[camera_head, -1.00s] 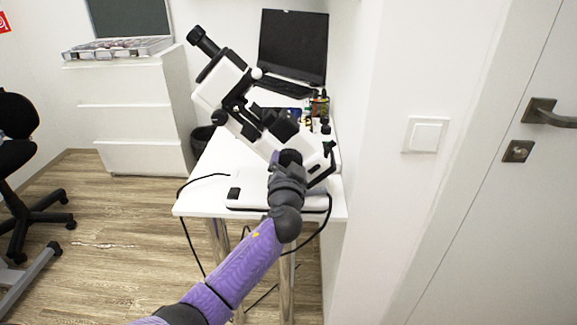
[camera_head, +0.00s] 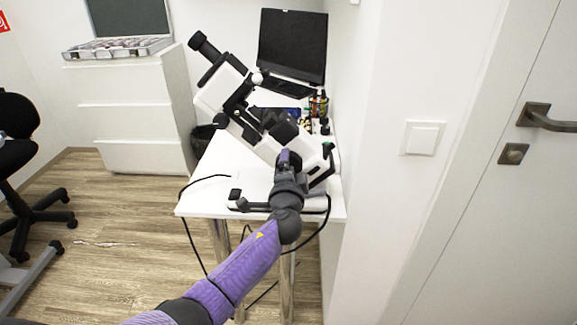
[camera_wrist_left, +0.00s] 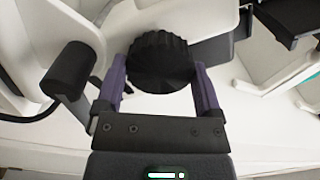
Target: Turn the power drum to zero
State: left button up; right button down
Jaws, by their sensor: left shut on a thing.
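In the left wrist view, the power drum (camera_wrist_left: 160,62), a black ribbed round knob, sits between the two purple fingers of my left gripper (camera_wrist_left: 160,80). The gripper is shut on the drum, one finger on each side. In the head view, my left gripper (camera_head: 289,160) reaches the lower front of the device and hides the drum. No scale marks on the drum can be read. My right gripper is not in view.
The white table (camera_head: 210,190) carries a dark monitor (camera_head: 292,45) behind the device. A black cylindrical part (camera_wrist_left: 70,70) stands close left of the gripper in the wrist view. A white wall (camera_head: 385,200) is close on the right. Black cables hang at the table's front.

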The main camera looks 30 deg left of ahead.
pick_arm(q)
jog(key=shift+m, duration=1.2)
jog(key=shift+f+p, duration=0.1)
jog(key=shift+p, duration=0.2)
jog(key=o, duration=1)
